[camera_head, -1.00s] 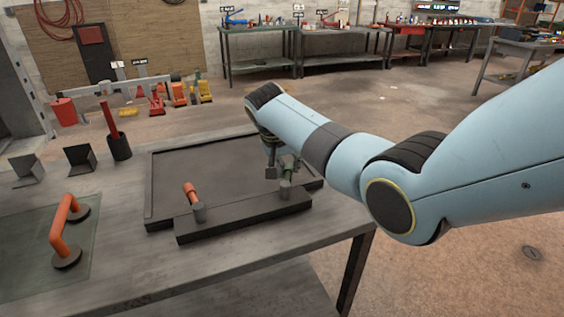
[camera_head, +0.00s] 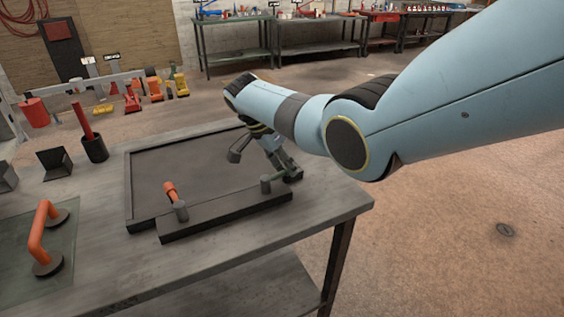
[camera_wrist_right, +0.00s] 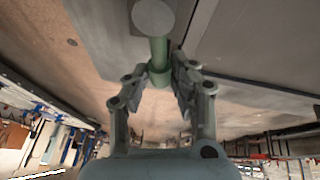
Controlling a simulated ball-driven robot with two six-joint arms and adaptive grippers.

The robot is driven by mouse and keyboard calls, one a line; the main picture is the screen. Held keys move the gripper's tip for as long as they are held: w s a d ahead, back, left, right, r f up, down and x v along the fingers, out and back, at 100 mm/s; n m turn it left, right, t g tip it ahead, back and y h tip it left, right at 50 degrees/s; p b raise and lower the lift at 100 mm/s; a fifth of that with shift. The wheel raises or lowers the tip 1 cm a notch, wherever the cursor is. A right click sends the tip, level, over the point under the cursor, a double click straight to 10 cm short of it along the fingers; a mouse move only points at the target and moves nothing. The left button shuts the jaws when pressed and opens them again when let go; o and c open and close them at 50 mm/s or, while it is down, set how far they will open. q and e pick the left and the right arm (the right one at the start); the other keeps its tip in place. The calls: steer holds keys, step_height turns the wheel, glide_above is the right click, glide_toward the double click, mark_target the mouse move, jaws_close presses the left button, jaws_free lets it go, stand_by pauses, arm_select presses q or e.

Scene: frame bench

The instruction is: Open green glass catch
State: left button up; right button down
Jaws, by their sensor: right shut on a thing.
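The green catch (camera_head: 266,185) sits at the right end of the dark bar on the front of the black frame. Its lever points to the right from its post in the head view. My right gripper (camera_head: 291,173) is at the right end of this lever, by the frame's right corner. In the right wrist view, the green lever (camera_wrist_right: 159,52) runs between the fingers of the right gripper (camera_wrist_right: 169,80), which are shut on it; a round grey-green cap (camera_wrist_right: 153,16) shows beyond. My left gripper is not in view.
An orange-handled catch (camera_head: 170,191) stands at the bar's left end. The black frame (camera_head: 128,190) lies on the grey bench (camera_head: 200,262). An orange suction lifter (camera_head: 40,232) rests on a glass pane (camera_head: 70,262) at left. A dark cup (camera_head: 95,150) holds a red stick.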

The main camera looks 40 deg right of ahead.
steer(key=shift+s+a+m, duration=0.1)
steer(key=shift+s+m, duration=0.4)
steer(key=shift+m, duration=0.4)
steer(key=shift+g, duration=0.3)
steer(key=c, duration=1.1)
jaws_free()
steer(key=shift+a+r, duration=0.1)
steer(key=shift+r, duration=0.15)
steer(key=v, duration=1.1)
steer(key=shift+w+r, duration=0.1)
steer(key=shift+r, duration=0.2)
steer(key=shift+f, duration=0.1)
